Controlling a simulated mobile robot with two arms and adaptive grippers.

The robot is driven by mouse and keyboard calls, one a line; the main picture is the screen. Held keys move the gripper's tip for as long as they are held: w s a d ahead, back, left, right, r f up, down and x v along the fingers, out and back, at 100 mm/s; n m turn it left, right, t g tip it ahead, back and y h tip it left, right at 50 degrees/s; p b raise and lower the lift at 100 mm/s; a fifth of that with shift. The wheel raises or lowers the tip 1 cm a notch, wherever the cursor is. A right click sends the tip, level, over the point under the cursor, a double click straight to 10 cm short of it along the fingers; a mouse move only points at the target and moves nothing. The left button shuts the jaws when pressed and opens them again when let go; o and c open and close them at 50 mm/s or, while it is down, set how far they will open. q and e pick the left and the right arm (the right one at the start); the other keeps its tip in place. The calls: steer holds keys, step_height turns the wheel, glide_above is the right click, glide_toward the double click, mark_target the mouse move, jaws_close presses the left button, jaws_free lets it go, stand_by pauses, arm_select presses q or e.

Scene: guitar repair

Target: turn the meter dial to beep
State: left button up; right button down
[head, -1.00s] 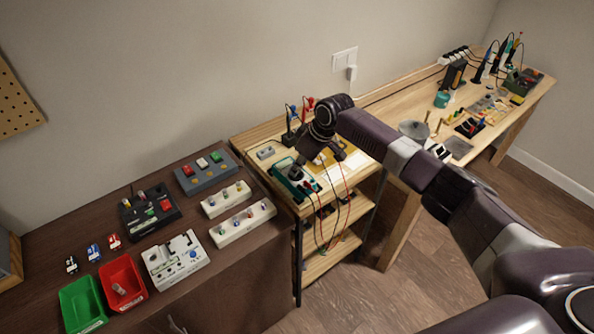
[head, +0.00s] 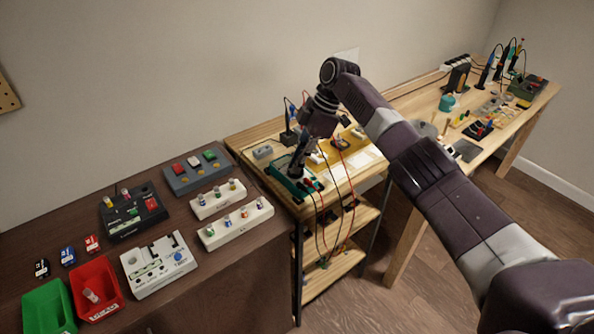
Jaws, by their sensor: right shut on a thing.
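The meter (head: 281,179) is a green-cased box lying on the light wooden shelf top, left of centre in the head view. Red and black leads run from its right end. My right gripper (head: 296,170) points down onto the meter's face and is shut on its dial. The fingers cover the dial, so its pointer and setting are hidden. The meter's display cannot be read from here. My left gripper is not in view.
A small grey box (head: 263,152) sits behind the meter. Leads hang over the shelf's front edge. The dark table (head: 215,265) at left holds switch boxes, a white panel (head: 158,264), a red bin (head: 96,289) and a green bin (head: 50,308). A long workbench stands at right.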

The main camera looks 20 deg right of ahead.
steer(key=shift+n+b, duration=0.35)
steer(key=shift+n, duration=0.05)
steer(key=c, duration=2)
jaws_free()
steer(key=shift+c, duration=0.2)
steer(key=shift+r, duration=0.1)
steer(key=v, duration=1.1)
steer(key=shift+w+r, duration=0.25)
steer(key=shift+r, duration=0.15)
steer(key=shift+d, duration=0.1)
